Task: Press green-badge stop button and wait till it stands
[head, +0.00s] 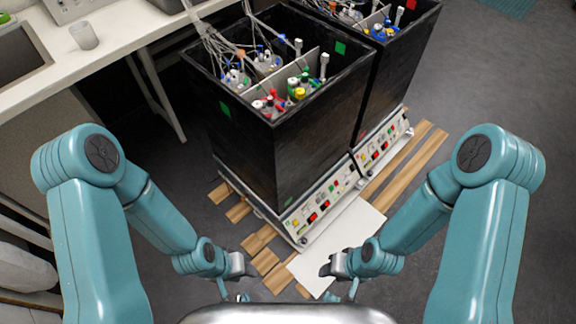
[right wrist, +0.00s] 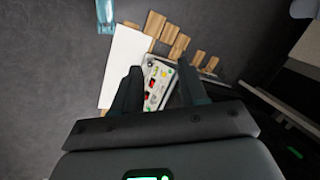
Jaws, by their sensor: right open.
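The nearer black shaker bioreactor (head: 300,130) carries green badges (head: 341,47) on its box. Its white control panel (head: 322,203) faces me low at the front, with red displays and small buttons. I cannot tell which button is the stop button. The panel also shows in the right wrist view (right wrist: 156,88), between my right gripper's fingers. My right gripper (right wrist: 161,70) is open and empty, apart from the panel as far as I can see. My left gripper (head: 243,294) hangs low left of the panel; its fingers are too small to judge.
A second black bioreactor (head: 395,55) with a red badge (head: 411,4) stands behind to the right, with its own panel (head: 383,142). A white board (head: 342,240) lies on wooden slats (head: 258,240) before the panel. A bench (head: 120,35) stands at left. Grey floor is clear at right.

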